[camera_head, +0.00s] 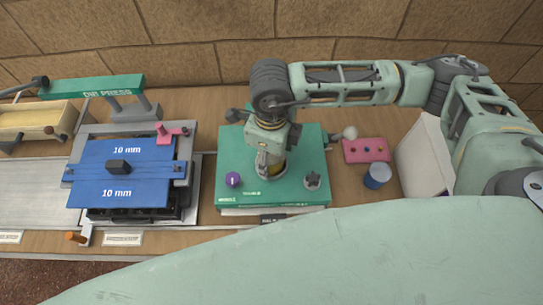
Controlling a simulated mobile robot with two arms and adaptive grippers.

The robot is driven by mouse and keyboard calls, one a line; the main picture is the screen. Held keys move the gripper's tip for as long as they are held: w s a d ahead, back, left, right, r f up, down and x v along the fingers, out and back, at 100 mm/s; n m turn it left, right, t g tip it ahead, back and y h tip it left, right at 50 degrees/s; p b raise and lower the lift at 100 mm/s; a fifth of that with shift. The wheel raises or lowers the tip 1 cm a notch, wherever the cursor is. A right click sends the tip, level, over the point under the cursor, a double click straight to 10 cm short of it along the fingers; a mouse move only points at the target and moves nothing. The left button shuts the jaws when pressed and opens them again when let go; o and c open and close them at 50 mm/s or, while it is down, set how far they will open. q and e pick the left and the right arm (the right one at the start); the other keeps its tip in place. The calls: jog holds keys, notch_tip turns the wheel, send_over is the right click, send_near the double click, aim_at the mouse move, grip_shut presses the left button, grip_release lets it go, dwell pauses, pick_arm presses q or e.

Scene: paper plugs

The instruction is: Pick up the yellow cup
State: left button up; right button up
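My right gripper (270,164) points down over the green board in the middle of the bench. A small patch of yellow, likely the yellow cup (277,172), shows at its fingertips. The fingers and wrist hide most of it, so I cannot tell whether they are closed on it or only around it. My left gripper is not in view.
The green board (230,155) also holds a purple piece (233,179) and a small grey piece (312,180). A blue cup (377,176) stands to the right, near a pink block (366,150) and a white box (424,158). A blue-plated press (120,185) is left.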

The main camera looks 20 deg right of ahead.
jog(key=c, duration=1)
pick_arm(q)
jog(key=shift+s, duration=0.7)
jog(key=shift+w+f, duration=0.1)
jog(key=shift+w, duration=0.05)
pick_arm(e)
jog(key=shift+r, duration=0.15)
jog(key=shift+r+b, duration=0.55)
jog(key=shift+r, duration=0.05)
jog(key=r, duration=0.1)
jog(key=r+b, duration=0.1)
jog(key=shift+s+d+r, duration=0.15)
jog(key=shift+s+r, duration=0.05)
jog(key=shift+r, duration=0.15)
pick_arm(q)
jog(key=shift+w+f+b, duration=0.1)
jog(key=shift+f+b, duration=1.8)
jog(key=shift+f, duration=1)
pick_arm(e)
jog(key=s+d+r, duration=0.7)
jog(key=s, duration=0.2)
